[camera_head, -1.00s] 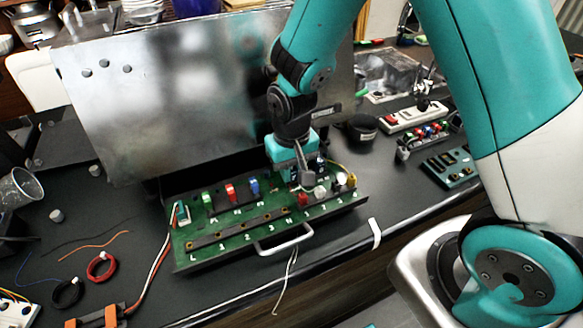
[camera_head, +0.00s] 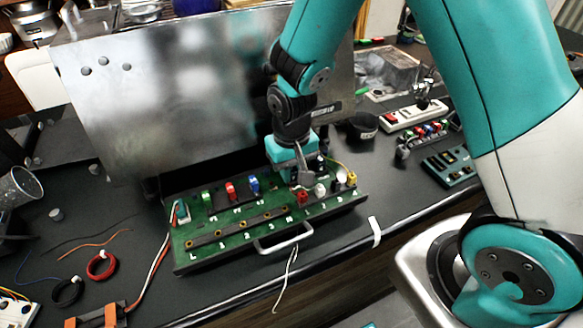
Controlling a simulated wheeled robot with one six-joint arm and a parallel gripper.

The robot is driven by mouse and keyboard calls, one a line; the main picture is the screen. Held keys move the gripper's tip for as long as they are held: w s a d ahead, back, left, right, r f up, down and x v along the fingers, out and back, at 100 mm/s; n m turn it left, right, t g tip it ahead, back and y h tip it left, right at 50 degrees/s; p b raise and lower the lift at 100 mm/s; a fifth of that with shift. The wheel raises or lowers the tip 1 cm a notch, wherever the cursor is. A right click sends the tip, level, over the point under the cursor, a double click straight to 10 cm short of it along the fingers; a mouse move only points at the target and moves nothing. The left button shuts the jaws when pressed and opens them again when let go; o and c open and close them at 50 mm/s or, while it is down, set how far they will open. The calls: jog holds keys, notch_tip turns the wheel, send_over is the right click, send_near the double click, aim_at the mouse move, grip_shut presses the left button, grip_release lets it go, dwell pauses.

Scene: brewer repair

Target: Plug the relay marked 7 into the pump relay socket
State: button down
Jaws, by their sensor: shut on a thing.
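The green circuit board (camera_head: 235,238) lies in a dark tray with a silver handle on the bench. Letters and numbers are printed along its front and right part. My gripper (camera_head: 300,178) points down over the right rear part of the board and is shut on a small block, seemingly a relay. The block is mostly hidden by the fingers, and no 7 can be read. I cannot tell whether the block touches the board. Green (camera_head: 207,198), red (camera_head: 231,190) and blue (camera_head: 253,185) parts stand along the rear. The pump relay socket cannot be made out.
A large metal panel (camera_head: 150,110) stands upright behind the board. Red (camera_head: 302,196), white and yellow (camera_head: 352,178) parts stand close to my gripper. A power strip (camera_head: 412,115) and a rack of colored parts lie right. Cable rings (camera_head: 101,266) lie left.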

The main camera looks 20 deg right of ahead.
jog(key=c, duration=0.9)
grip_release()
jog(key=shift+r, duration=0.1)
notch_tip(320, 180, up, 17)
jog(key=b, duration=0.1)
jog(key=shift+b, duration=0.35)
jog(key=shift+r, duration=0.1)
jog(key=s+a+r+n+y, duration=0.1)
jog(key=s+a+n+y, duration=0.1)
jog(key=s, duration=0.7)
jog(key=s+a+r+n+y, duration=0.1)
jog(key=s+a+n+y, duration=0.1)
jog(key=s+n, duration=0.3)
jog(key=s, duration=0.4)
jog(key=shift+a+r, duration=0.35)
jog(key=shift+r, duration=0.05)
